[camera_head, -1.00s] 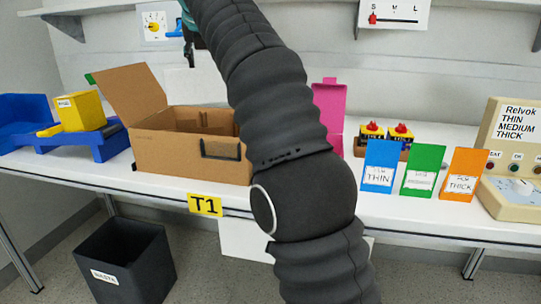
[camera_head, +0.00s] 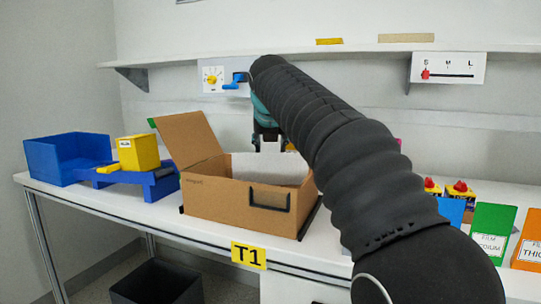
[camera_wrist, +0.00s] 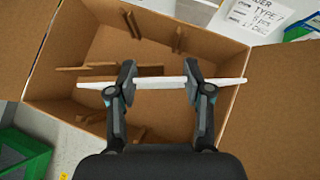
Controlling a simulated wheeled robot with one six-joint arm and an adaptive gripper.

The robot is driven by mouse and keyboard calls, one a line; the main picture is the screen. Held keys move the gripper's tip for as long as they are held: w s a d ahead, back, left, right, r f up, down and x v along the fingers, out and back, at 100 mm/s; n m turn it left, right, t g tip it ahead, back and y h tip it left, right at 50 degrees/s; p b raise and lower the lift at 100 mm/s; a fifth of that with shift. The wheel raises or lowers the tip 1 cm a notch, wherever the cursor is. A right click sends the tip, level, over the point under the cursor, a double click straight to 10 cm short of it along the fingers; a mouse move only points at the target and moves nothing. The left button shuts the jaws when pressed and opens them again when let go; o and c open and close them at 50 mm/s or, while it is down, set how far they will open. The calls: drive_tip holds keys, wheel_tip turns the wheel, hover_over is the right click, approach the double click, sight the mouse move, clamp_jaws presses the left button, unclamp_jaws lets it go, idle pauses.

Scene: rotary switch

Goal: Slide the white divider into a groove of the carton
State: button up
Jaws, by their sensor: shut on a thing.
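The white divider (camera_head: 270,168) is a thin white panel, upright over the carton's opening in the head view. The brown carton (camera_head: 228,197) stands open on the table, its flap raised at the left; its front wall may hide the divider's lower edge. In the wrist view my gripper (camera_wrist: 160,77) is shut on the divider, whose thin edge (camera_wrist: 160,83) runs across the carton (camera_wrist: 75,120). Cardboard ribs (camera_wrist: 88,68) form grooves on the inner walls. The divider's left end lies slightly below the left ribs in the picture. Whether it is inside a groove, I cannot tell.
A blue bin (camera_head: 50,160) and a yellow box (camera_head: 139,153) on a blue stand are left of the carton. Green (camera_head: 492,232) and orange (camera_head: 530,240) boxes stand at the right. A shelf (camera_head: 200,69) runs above; a dial panel (camera_head: 212,80) is on the wall.

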drive_tip(key=shift+f, duration=0.55)
drive_tip(key=shift+f, duration=0.4)
drive_tip(key=shift+f, duration=0.2)
drive_tip(key=o, duration=0.9)
drive_tip(key=shift+o, duration=0.2)
drive_tip(key=shift+r, duration=0.4)
drive_tip(key=p+v, duration=0.1)
drive_tip(key=v, duration=1.1)
drive_tip(key=shift+r, duration=0.15)
